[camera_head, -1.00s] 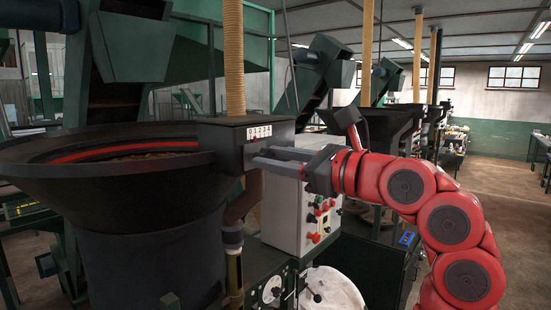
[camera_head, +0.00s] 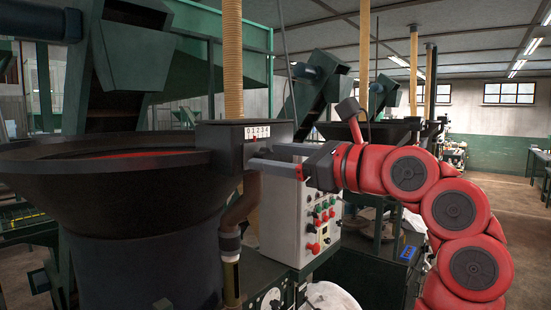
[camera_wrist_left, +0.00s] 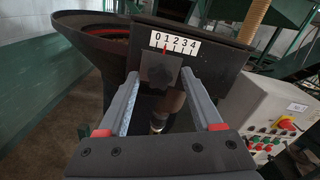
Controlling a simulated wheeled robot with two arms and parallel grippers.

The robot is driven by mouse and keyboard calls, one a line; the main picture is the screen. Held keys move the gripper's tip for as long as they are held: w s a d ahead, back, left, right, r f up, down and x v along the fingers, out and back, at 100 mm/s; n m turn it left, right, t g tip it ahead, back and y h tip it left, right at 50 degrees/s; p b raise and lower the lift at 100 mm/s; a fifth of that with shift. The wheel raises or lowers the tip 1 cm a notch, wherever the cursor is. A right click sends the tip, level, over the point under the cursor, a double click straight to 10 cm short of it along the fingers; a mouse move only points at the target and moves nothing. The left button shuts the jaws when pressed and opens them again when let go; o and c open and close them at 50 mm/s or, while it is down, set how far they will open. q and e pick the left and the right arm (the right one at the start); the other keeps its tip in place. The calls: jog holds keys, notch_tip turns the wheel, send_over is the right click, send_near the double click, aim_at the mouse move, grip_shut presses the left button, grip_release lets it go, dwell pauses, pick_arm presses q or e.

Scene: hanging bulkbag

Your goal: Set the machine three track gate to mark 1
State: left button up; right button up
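The track gate is a dark box (camera_head: 225,138) beside the large bowl. It has a white scale (camera_wrist_left: 178,46) numbered 0 to 4 and a dark knob (camera_wrist_left: 160,73) below it. In the left wrist view a red pointer (camera_wrist_left: 165,48) stands at mark 1. My left gripper (camera_head: 262,156), on the red arm entering from the right of the head view, faces the box. Its two fingers are apart, one on each side of the knob, with a visible gap around it. The knob is hidden by the fingers in the head view. My right gripper is out of view.
The black bowl (camera_head: 110,185) fills the left. A grey control panel (camera_head: 290,215) with coloured buttons stands below and right of the gate, close under my arm. A tan hose (camera_head: 232,60) hangs behind the box. Open floor shows at far right.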

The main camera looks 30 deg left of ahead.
pick_arm(q)
jog(key=shift+d+f+b, duration=0.15)
jog(key=shift+d+b, duration=0.25)
jog(key=shift+d, duration=0.1)
jog(key=s+d, duration=0.1)
jog(key=d, duration=1.5)
jog(key=shift+s+d+b, duration=0.2)
jog(key=shift+b, duration=0.2)
